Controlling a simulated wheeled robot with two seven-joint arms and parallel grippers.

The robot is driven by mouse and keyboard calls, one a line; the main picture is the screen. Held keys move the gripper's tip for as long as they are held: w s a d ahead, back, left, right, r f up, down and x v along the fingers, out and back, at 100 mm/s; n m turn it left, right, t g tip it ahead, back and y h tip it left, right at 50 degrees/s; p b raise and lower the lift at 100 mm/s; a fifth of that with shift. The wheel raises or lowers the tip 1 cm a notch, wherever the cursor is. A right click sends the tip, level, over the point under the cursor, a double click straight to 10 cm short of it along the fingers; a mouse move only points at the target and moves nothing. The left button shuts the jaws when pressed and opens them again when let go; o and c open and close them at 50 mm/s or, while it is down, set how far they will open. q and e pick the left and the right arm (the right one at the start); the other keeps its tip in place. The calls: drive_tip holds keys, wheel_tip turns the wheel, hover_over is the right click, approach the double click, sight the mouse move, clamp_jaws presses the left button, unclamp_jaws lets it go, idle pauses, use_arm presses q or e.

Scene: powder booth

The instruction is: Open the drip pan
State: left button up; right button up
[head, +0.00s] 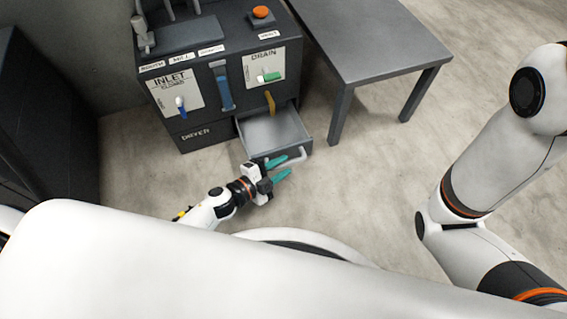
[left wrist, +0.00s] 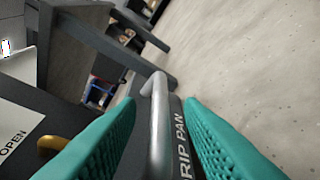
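The drip pan (head: 272,130) is a grey drawer low in the dark dryer cabinet. It stands pulled out, with its empty-looking inside showing from above. Its pale bar handle (head: 292,158) is on the front face. In the left wrist view the handle (left wrist: 158,125) runs beside the "DRIP PAN" lettering on the drawer front (left wrist: 178,150). My left gripper (head: 278,168) has teal fingers and is at the handle. The fingers are apart, one on each side of the bar, with a gap visible on both sides. My right gripper is out of view.
A grey table (head: 370,45) stands to the right. The floor (head: 365,165) in front of the table is clear.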

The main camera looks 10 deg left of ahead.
use_arm(q)
drive_tip(key=p+v, duration=0.4)
drive_tip(key=v, duration=0.6)
drive_tip(key=shift+s+a, duration=0.25)
